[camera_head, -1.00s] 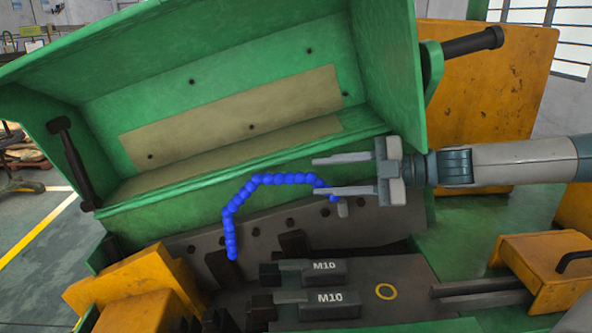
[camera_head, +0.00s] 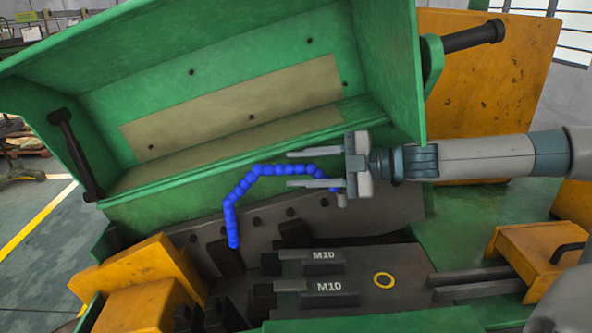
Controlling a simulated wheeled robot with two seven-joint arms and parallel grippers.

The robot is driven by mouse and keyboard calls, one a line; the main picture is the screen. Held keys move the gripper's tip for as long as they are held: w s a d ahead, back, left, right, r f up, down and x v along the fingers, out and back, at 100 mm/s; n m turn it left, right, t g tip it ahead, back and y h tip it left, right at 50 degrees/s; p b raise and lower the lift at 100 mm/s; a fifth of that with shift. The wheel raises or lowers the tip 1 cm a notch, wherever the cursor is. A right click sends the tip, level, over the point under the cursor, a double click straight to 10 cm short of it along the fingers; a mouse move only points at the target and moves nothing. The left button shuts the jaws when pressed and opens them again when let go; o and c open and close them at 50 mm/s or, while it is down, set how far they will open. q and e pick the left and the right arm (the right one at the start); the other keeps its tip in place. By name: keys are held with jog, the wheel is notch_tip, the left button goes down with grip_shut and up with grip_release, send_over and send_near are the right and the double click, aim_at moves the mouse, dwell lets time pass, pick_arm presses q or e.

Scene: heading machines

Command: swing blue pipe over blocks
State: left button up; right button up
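The blue pipe (camera_head: 231,215), a beaded hose, arches from its base at the green machine's ledge, up and left. Its free end hangs down left of the blocks. Two dark grey blocks marked M10, the rear block (camera_head: 323,268) and the front block (camera_head: 330,299), lie on the grey plate in the machine. My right gripper (camera_head: 289,169) comes in from the right. Its two fingers are apart, and the upper stretch of the pipe shows between them in the picture. I cannot tell whether they touch it. My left gripper is out of view.
The raised green cover (camera_head: 230,60) stands open behind. A yellow block with a black handle (camera_head: 535,258) stands at right, and yellow parts (camera_head: 140,275) stand at left.

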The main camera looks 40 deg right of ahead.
jog(key=shift+w+a+f, duration=0.2)
jog(key=shift+w+a, duration=0.15)
jog(key=shift+w, duration=0.1)
dwell(0.4)
jog(key=shift+r, duration=0.1)
grip_shut()
